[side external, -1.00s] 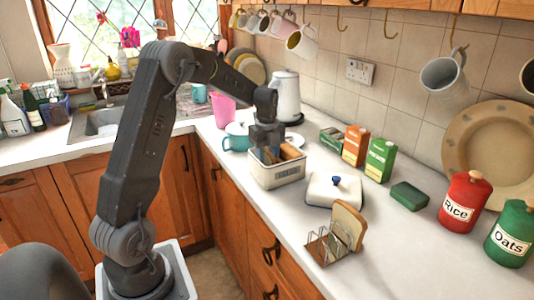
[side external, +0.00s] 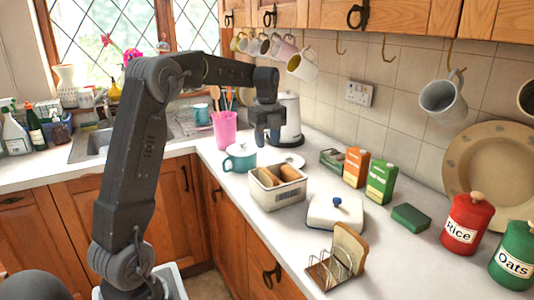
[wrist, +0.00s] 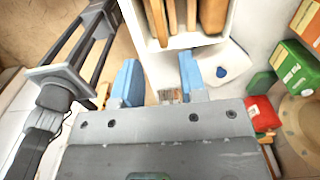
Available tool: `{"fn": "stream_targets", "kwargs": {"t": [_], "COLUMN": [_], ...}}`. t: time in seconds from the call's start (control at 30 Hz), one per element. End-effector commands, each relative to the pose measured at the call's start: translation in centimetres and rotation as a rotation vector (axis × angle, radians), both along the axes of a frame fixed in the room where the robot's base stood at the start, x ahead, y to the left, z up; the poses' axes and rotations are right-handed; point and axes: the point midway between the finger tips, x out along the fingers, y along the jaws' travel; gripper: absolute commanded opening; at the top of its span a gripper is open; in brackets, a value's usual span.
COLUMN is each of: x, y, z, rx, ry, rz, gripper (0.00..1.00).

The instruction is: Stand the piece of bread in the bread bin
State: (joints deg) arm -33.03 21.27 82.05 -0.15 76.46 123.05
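The white bread bin (side external: 277,199) stands uncovered on the counter. Brown pieces of bread (side external: 266,178) stand upright inside it; the wrist view shows several slices (wrist: 190,14) side by side in the bin (wrist: 185,43). Another slice of bread (side external: 348,250) stands in the wire toast rack (side external: 325,270) nearer the camera. My gripper (side external: 270,140) hangs above the bin, clear of it. In the wrist view its blue fingers (wrist: 158,84) are apart with nothing held between them.
The white lid with a blue knob (side external: 334,213) lies beside the bin. A teal pot (side external: 240,159), a pink utensil holder (side external: 225,131) and a white kettle (side external: 288,120) stand behind. Orange (side external: 354,168) and green (side external: 381,183) boxes line the wall side. Mugs hang above.

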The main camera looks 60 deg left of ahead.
Motion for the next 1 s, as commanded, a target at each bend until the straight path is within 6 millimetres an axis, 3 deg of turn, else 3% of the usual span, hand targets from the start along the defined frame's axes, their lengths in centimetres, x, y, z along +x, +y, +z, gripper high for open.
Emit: {"fn": "stream_targets", "kwargs": {"t": [0.17, 0.33, 0.5, 0.73, 0.9, 1.0], "x": [-0.5, -3.1, -7.8, -15.2, -19.2, -20.4], "y": [-2.1, -8.7, -15.6, -22.5, -25.0, -25.6], "z": [1.6, 4.0, 5.0, 3.6, 1.6, 0.7], "rx": [0.014, 0.029, -0.013, -0.178, -0.314, -0.363], "ry": [-0.025, -0.117, -0.235, -0.357, -0.386, -0.385], "rz": [0.074, 0.345, 0.694, 1.149, 1.399, 1.484], "gripper": [0.39, 0.39, 0.39, 0.39, 0.39, 0.39]}}
